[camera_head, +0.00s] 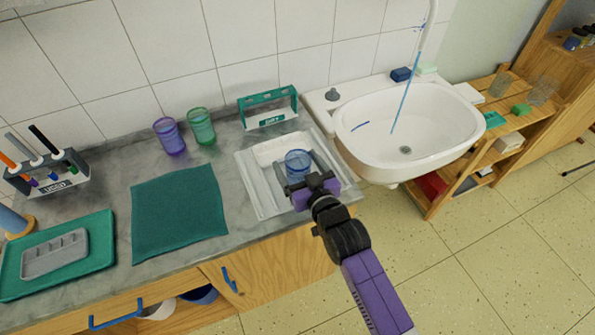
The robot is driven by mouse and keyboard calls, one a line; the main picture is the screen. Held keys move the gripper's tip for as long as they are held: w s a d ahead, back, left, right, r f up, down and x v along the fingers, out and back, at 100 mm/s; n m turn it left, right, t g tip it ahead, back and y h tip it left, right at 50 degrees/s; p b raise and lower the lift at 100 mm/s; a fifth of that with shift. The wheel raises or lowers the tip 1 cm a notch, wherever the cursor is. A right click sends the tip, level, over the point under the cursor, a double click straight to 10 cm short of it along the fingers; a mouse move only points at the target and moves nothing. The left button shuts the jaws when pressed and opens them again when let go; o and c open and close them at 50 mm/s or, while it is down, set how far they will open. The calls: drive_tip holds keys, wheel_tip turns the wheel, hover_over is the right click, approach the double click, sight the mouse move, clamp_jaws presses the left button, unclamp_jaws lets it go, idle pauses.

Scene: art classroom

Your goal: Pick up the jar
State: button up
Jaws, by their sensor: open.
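A blue see-through jar (298,161) stands in the white tray (249,187) on the grey counter, left of the sink. My gripper (299,170) reaches in from the lower right, with its jaws open. Its two fingers appear to lie on either side of the jar; whether they touch it I cannot tell. The lower front of the jar is partly hidden by my gripper. A purple glass (170,136) and a green glass (201,126) stand farther back by the tiled wall.
A teal holder (268,108) stands behind the tray. The white sink (440,125) is to the right. A green cloth (178,212), a green tray (98,268) and a labelled brush holder (60,176) are to the left. Bare counter shows between the cloth and the white tray.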

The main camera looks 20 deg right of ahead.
drive_tip(key=shift+w+f, duration=0.2)
drive_tip(key=shift+w, duration=1.1)
drive_tip(key=shift+r, duration=0.1)
drive_tip(key=c, duration=1.6)
